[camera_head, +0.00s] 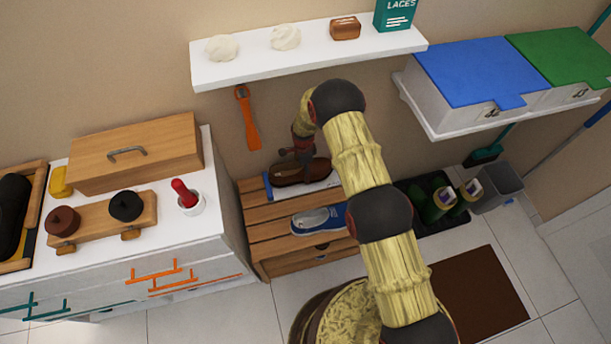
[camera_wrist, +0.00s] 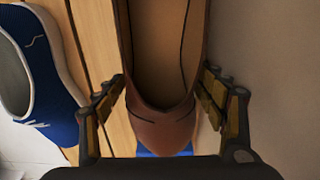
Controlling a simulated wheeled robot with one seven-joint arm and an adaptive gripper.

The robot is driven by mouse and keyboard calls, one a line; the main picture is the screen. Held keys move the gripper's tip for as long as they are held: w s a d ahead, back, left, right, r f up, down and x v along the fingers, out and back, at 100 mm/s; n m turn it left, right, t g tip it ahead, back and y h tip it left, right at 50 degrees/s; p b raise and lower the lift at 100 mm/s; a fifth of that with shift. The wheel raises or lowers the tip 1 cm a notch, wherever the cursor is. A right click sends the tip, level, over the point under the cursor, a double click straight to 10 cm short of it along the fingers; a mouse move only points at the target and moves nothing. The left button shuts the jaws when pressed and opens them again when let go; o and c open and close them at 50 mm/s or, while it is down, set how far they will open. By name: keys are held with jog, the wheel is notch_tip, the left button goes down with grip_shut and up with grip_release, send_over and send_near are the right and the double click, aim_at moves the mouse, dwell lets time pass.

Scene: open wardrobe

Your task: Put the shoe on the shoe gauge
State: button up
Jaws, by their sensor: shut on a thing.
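A brown shoe (camera_head: 300,172) is over the shoe gauge, which has a white plate (camera_head: 328,185) and a blue end piece (camera_head: 267,186), on the wooden slatted rack. My gripper (camera_head: 297,152) is shut on the shoe, reaching down from above. In the wrist view its fingers (camera_wrist: 163,100) are on either side of the brown shoe (camera_wrist: 160,118), close to its rounded end. The gauge's blue end (camera_wrist: 165,153) shows just below that end. Whether the shoe rests on the plate or hangs slightly above it, I cannot tell.
A blue shoe (camera_head: 318,220) lies on the rack's (camera_head: 268,232) front slats; it also shows in the wrist view (camera_wrist: 48,85). An orange shoehorn (camera_head: 248,118) hangs on the wall behind. A white cabinet (camera_head: 215,245) stands left, and a dark tray with green bottles (camera_head: 433,205) right.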

jog(key=shift+w+d+f, duration=0.4)
jog(key=shift+w+f, duration=0.05)
jog(key=shift+f, duration=0.25)
notch_tip(320, 180, down, 2)
jog(key=shift+f+b, duration=0.2)
jog(key=shift+b, duration=0.5)
jog(key=shift+f, duration=0.4)
jog(key=shift+c, duration=0.8)
jog(key=shift+r, duration=0.1)
jog(key=o, duration=1.9)
jog(key=shift+o, duration=0.2)
notch_tip(320, 180, up, 12)
jog(key=p, duration=0.3)
